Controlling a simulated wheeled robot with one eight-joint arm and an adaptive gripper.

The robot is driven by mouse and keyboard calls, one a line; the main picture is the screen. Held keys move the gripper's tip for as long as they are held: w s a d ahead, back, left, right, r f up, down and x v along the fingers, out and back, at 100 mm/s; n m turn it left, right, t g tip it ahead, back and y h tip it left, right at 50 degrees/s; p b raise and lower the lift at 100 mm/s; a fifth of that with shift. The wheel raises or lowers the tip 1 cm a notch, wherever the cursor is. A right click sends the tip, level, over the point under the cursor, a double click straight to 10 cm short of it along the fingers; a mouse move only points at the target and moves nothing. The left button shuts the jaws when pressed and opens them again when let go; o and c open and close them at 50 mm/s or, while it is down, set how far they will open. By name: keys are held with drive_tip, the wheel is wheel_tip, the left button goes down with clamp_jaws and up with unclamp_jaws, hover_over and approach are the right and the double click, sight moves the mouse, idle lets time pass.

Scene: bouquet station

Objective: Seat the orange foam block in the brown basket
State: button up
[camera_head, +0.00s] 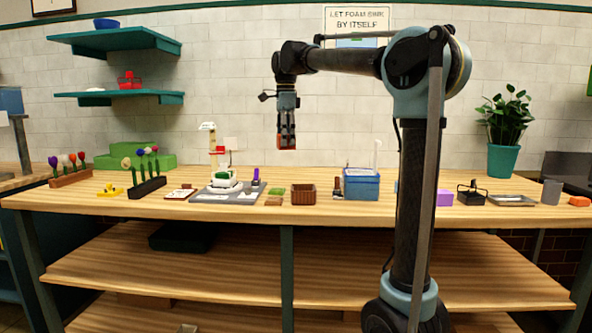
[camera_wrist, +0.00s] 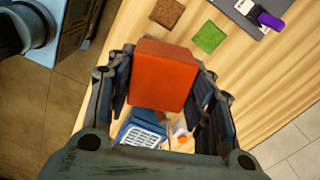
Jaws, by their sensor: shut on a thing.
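My gripper (camera_head: 287,136) is shut on the orange foam block (camera_head: 287,145), held high above the table. In the wrist view the block (camera_wrist: 162,75) sits between the two fingers of my gripper (camera_wrist: 164,85).
Another orange piece (camera_head: 579,201) lies at the far right. Potted flowers and a scale-like station stand left.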

drive_tip(key=shift+s+a, duration=0.1)
drive_tip(key=shift+a, duration=0.15)
drive_tip(key=shift+w+d+f+m, duration=0.35)
drive_tip(key=shift+d+f, duration=0.75)
drive_tip(key=shift+f, duration=1.45)
drive_tip(key=shift+w+d+f+m, duration=0.2)
drive_tip(key=shift+d+f+m, duration=0.6)
drive_tip(key=shift+f, duration=1.7)
drive_tip(key=shift+w+d+f+m, duration=0.2)
drive_tip(key=shift+d+f, duration=1.2)
drive_tip(key=shift+f, duration=1.15)
drive_tip(key=o, duration=1.3)
drive_tip(key=o, duration=0.4)
drive_tip(key=shift+o, duration=0.2)
